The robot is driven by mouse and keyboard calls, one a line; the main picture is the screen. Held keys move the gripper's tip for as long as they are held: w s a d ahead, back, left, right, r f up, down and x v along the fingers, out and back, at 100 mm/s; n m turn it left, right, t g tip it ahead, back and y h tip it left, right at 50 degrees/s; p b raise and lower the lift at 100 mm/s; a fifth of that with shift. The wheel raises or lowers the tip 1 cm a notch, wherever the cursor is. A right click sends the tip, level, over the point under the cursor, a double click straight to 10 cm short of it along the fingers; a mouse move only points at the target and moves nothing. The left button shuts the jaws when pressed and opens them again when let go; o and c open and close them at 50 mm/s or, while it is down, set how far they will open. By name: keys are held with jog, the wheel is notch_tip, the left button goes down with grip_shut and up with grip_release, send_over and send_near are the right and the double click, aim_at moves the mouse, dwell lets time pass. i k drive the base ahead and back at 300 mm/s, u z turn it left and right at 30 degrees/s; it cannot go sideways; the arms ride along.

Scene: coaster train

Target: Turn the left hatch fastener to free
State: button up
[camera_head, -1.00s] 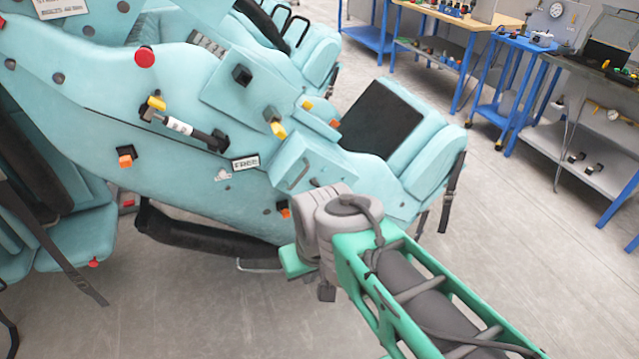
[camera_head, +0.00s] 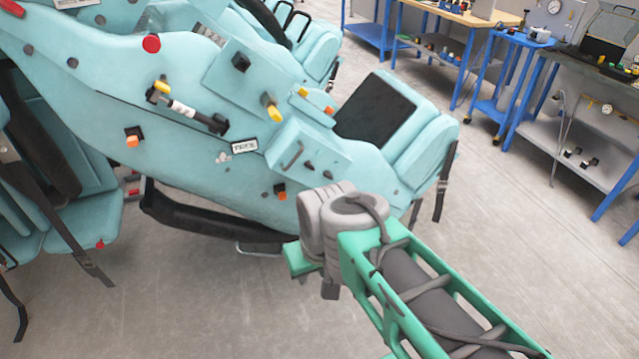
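A pale blue box-shaped hatch (camera_head: 283,141) with a bar handle (camera_head: 292,154) is on the side of the coaster train. Two small dark knobs show on its face. The left one, which looks like the left hatch fastener (camera_head: 308,165), sits near the handle, and the right knob (camera_head: 328,174) is beside it. Which way they are turned is too small to tell. My arm reaches in from the lower right and its grey joint is just below the hatch in the picture, apart from the knobs. My gripper's fingers do not show; they may be hidden behind my arm.
The train side (camera_head: 190,150) carries a red button (camera_head: 151,43), a dark-and-white cylinder (camera_head: 187,109), and several yellow and orange parts. A black bar (camera_head: 205,222) runs low along it. Workbenches (camera_head: 560,120) stand at the back right. Grey floor (camera_head: 190,300) is clear in front.

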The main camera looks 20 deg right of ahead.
aim_at(309, 165)
jog(key=z, duration=0.15)
jog(key=k, duration=0.2)
jog(key=u, duration=0.85)
jog(key=i, duration=0.7)
jog(key=z, duration=0.25)
